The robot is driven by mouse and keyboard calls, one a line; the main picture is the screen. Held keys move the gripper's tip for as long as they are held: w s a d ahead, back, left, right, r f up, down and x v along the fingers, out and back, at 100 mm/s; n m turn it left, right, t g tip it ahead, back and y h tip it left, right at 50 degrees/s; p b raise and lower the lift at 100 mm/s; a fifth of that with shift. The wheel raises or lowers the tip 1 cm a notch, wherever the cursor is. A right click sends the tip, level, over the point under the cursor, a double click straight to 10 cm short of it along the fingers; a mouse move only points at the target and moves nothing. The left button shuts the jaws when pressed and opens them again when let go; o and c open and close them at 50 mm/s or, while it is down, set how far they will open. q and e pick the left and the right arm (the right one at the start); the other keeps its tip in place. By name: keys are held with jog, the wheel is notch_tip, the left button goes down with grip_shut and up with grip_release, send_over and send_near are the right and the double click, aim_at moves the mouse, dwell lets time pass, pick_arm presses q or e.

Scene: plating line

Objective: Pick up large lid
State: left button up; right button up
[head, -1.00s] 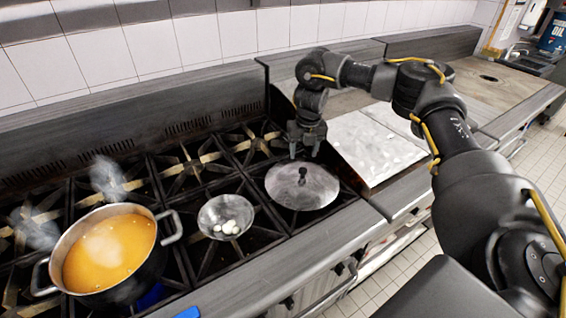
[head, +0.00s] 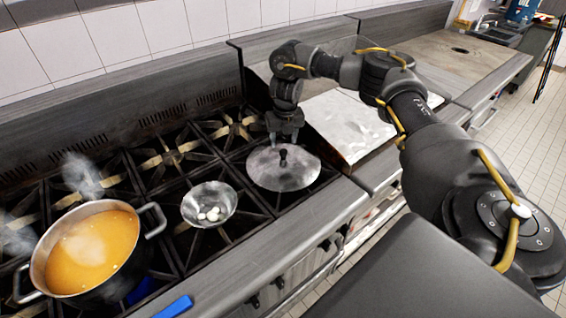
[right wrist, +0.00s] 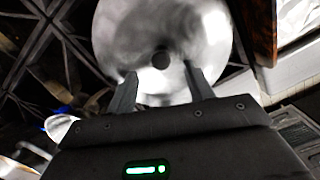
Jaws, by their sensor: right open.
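The large lid (head: 270,176) is a round grey metal disc with a dark knob (head: 283,157). It lies on the right end of the stove grates. My right gripper (head: 285,142) points down just above and behind the knob, its fingers apart with nothing between them. In the right wrist view the lid (right wrist: 190,25) fills the upper middle, and its knob (right wrist: 161,58) shows ahead of the open fingers (right wrist: 161,82). Whether a finger touches the lid is unclear. My left gripper is not in view.
A steaming pot of orange soup (head: 95,250) stands at the left. A small metal bowl with white pieces (head: 192,210) sits between the pot and the lid. A flat metal griddle (head: 350,125) is right of the lid. A blue object (head: 175,306) lies at the front edge.

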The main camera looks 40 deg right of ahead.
aim_at(284, 151)
jog(key=shift+s+f+p, duration=0.35)
jog(key=shift+f+p, duration=0.55)
jog(key=shift+p, duration=0.05)
jog(key=f, duration=0.1)
jog(key=w+f, duration=0.1)
jog(key=shift+d+f, duration=0.1)
jog(key=shift+f, duration=0.4)
jog(key=shift+s, duration=0.1)
jog(key=shift+r, duration=0.1)
jog(key=shift+c, duration=0.6)
jog(key=c, duration=0.5)
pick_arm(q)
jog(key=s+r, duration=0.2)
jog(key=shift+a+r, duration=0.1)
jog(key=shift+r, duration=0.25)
pick_arm(e)
grip_shut()
